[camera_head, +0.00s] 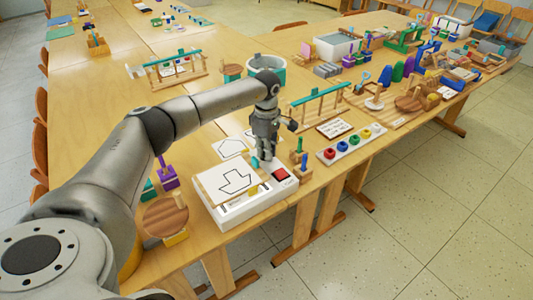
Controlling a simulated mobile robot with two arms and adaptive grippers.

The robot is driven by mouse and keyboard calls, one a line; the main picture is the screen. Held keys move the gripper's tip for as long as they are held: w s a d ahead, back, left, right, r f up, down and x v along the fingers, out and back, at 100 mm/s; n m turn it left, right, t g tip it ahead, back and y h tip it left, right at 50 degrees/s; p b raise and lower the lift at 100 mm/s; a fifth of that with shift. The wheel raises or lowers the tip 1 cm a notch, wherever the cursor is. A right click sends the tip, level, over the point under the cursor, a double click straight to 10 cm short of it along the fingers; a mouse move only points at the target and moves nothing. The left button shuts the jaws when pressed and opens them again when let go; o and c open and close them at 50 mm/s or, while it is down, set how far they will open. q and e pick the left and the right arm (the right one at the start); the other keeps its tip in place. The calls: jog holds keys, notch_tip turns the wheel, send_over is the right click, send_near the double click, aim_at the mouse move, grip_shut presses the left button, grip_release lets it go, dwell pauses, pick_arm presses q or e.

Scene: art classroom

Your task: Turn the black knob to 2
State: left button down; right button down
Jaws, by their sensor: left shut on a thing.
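A white box (232,216) stands near the front edge of the wooden table, with an arrow-shaped outline on a board on its top. My left gripper (265,157) points down over the back right part of the box, just behind the red square. Its fingers are shut at the black knob's likely place. They hide the knob, and I cannot read its setting or any numbers. My right gripper is out of view.
Small wooden peg stands (301,165) are close right of the box. A tray with coloured rings (350,145) lies farther right. A round wooden stool-like piece (165,217) is to the left.

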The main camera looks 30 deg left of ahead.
pick_arm(q)
jog(key=m+b, duration=0.1)
jog(key=m, duration=0.4)
jog(key=shift+s, duration=0.1)
jog(key=shift+r+m+b, duration=0.1)
jog(key=shift+m+b, duration=0.2)
dwell(0.4)
jog(key=c, duration=1.5)
grip_release()
jog(key=shift+c, duration=0.2)
notch_tip(320, 180, up, 12)
